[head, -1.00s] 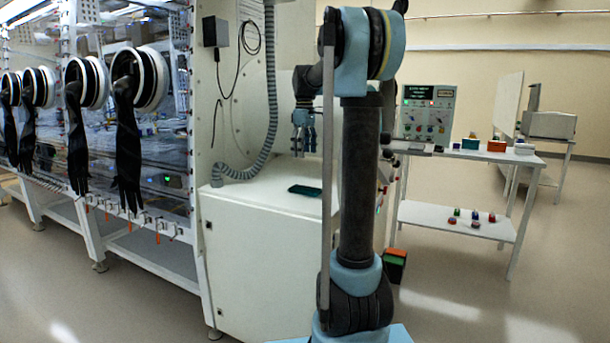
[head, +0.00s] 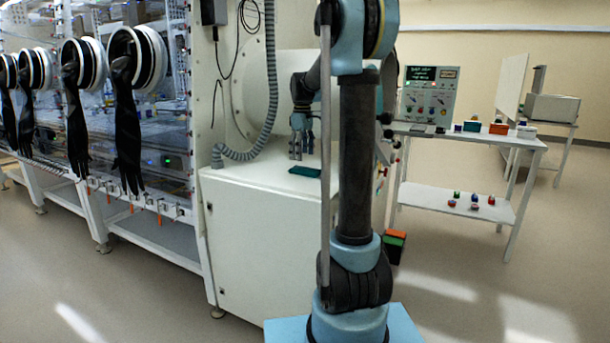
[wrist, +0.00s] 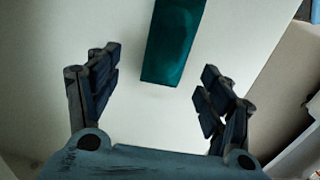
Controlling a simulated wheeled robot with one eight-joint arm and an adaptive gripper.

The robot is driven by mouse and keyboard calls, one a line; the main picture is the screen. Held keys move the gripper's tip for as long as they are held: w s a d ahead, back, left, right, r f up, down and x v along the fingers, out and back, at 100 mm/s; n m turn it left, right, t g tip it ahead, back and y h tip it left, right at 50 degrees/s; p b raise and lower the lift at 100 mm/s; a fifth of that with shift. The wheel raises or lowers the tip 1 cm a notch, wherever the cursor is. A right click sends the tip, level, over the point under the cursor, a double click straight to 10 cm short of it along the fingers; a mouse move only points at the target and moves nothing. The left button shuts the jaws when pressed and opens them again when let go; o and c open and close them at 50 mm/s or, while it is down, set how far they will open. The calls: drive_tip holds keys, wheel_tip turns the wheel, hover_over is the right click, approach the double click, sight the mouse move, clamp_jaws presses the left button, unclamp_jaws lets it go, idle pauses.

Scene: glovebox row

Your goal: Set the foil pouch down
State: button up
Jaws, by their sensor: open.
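The foil pouch (head: 305,171) is a flat, dark teal rectangle lying on the white top of the cabinet beside the glovebox. It also shows in the wrist view (wrist: 172,40), at the top centre, past the fingertips. My gripper (head: 301,148) is open and empty, above the cabinet top and a little behind the pouch in the head view. In the wrist view its two fingers stand wide apart, with the pouch's near end between and beyond them. No finger touches the pouch there.
The white cabinet top (head: 255,178) is otherwise clear around the pouch. A grey corrugated hose (head: 268,95) hangs at its left. The glovebox row with black gloves (head: 128,130) stands further left. A white bench (head: 470,137) with a control panel (head: 428,95) and small boxes stands right.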

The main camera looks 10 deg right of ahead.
sight(302, 168)
drive_tip(key=shift+s+a+f, duration=0.1)
drive_tip(key=shift+s+f, duration=0.1)
drive_tip(key=shift+f, duration=1.2)
drive_tip(key=shift+s+a+f, duration=0.1)
drive_tip(key=shift+s+f, duration=0.05)
drive_tip(key=shift+f, duration=1.25)
drive_tip(key=c, duration=1.3)
drive_tip(key=shift+r, duration=0.1)
